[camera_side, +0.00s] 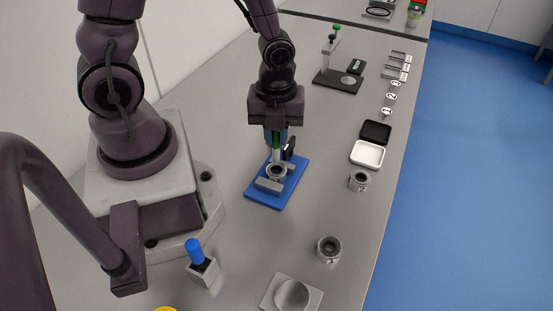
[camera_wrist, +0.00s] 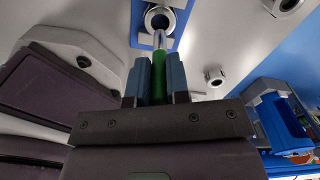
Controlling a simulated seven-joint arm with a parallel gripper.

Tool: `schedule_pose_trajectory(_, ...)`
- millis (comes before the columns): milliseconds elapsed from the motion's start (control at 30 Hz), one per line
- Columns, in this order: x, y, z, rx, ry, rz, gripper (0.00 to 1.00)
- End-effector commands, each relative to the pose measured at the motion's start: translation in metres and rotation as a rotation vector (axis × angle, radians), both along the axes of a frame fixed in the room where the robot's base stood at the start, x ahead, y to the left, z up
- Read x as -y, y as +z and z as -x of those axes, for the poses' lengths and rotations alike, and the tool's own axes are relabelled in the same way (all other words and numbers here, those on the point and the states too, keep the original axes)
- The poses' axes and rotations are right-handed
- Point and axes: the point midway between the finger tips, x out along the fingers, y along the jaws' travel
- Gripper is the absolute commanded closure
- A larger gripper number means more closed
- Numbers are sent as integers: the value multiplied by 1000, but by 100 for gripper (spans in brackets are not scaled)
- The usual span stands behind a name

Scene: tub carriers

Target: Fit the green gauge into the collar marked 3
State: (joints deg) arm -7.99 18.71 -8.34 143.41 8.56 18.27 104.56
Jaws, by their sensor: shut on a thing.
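My gripper (camera_wrist: 159,75) is shut on the green gauge (camera_wrist: 160,72), which also shows in the side view (camera_side: 276,141). The gauge hangs roughly upright with its pale, thin end pointing down. A grey ring-shaped collar (camera_side: 276,171) sits between grey blocks on a blue plate (camera_side: 263,197), just below the gauge; it also shows in the wrist view (camera_wrist: 158,18). I cannot tell whether the tip touches or enters it. No mark is readable on this collar. Two other loose collars stand on the table, one nearer the camera (camera_side: 328,249) and one farther (camera_side: 359,181); their labels are too small to read surely.
A blue-topped peg stands in a grey block (camera_side: 203,270) at the front left. A white dish on a square plate (camera_side: 291,295) is at the front. An open black-and-white box (camera_side: 367,153) lies to the right. A black stand (camera_side: 338,82) is behind.

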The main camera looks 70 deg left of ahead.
Motion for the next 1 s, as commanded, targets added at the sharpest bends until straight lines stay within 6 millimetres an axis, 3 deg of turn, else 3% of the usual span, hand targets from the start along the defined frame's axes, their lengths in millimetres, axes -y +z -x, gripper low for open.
schedule_pose_trajectory(500,0,-52,0,-1,1,0,100)
schedule_pose_trajectory(900,0,-56,0,-1,2,0,100)
schedule_pose_trajectory(933,0,-56,0,0,3,0,77)
schedule_pose_trajectory(1000,0,-55,-1,0,3,0,61)
